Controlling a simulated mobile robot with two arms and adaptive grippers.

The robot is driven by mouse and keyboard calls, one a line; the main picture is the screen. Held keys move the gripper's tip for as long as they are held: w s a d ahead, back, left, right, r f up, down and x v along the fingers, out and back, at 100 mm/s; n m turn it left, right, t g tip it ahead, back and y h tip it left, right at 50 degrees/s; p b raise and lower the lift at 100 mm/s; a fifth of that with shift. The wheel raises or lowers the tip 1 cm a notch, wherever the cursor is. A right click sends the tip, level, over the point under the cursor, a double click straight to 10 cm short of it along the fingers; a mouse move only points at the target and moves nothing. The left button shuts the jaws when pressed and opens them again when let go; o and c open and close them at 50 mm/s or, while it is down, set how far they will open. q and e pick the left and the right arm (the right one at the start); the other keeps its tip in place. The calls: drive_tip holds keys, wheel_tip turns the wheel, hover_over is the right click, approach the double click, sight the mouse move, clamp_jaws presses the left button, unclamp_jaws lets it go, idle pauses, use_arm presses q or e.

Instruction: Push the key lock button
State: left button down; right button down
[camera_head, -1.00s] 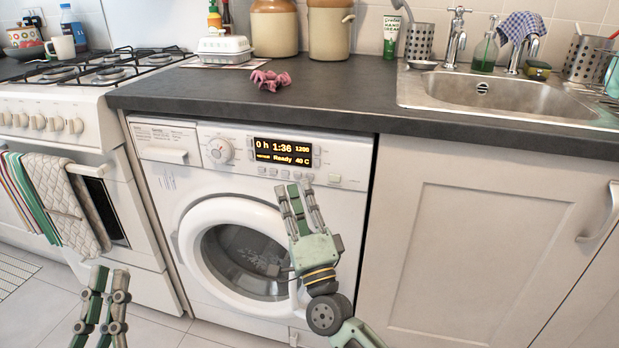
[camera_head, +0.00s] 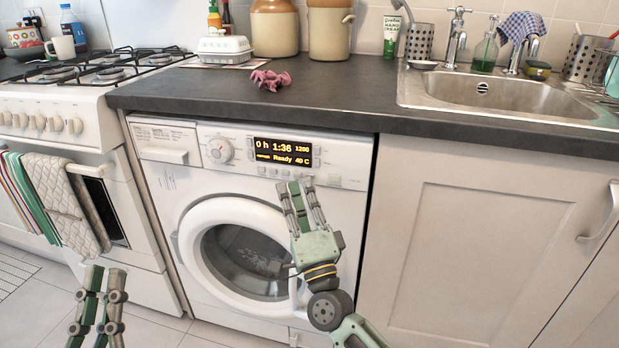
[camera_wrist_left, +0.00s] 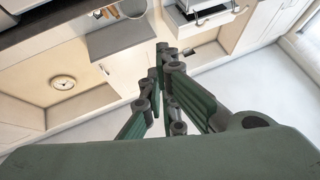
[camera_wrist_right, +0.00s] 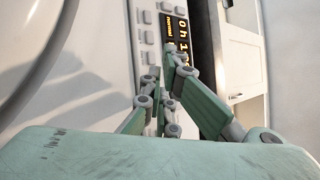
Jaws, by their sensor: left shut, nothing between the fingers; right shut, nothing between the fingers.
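The white washing machine (camera_head: 165,165) stands under the counter with its round door closed. Its lit display (camera_head: 283,151) reads "0 h 1:36 1200" and "Ready 40 C". A row of small buttons (camera_head: 275,171) lies below the display; I cannot make out which one is the key lock button. My right gripper (camera_head: 295,184) is shut and empty, its fingertips just below the right end of that row. In the right wrist view the fingertips (camera_wrist_right: 166,48) point at the panel close to the buttons and display (camera_wrist_right: 178,38). My left gripper (camera_head: 104,270) is shut and empty, low at the left.
A gas cooker (camera_head: 60,128) with hanging towels stands left of the machine. A white cupboard (camera_head: 460,250) is to the right. A sink (camera_head: 490,95) is at the right.

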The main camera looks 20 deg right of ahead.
use_arm(q)
drive_tip(key=shift+r, duration=0.2)
use_arm(e)
drive_tip(key=shift+w+d, duration=0.1)
use_arm(q)
drive_tip(key=f, duration=0.1)
drive_tip(key=w+f+g, duration=0.1)
drive_tip(key=shift+w+f, duration=0.2)
drive_tip(key=shift+f, duration=0.1)
use_arm(e)
drive_tip(key=shift+s+a, duration=0.35)
drive_tip(key=shift+s, duration=0.15)
use_arm(q)
drive_tip(key=shift+p, duration=0.3)
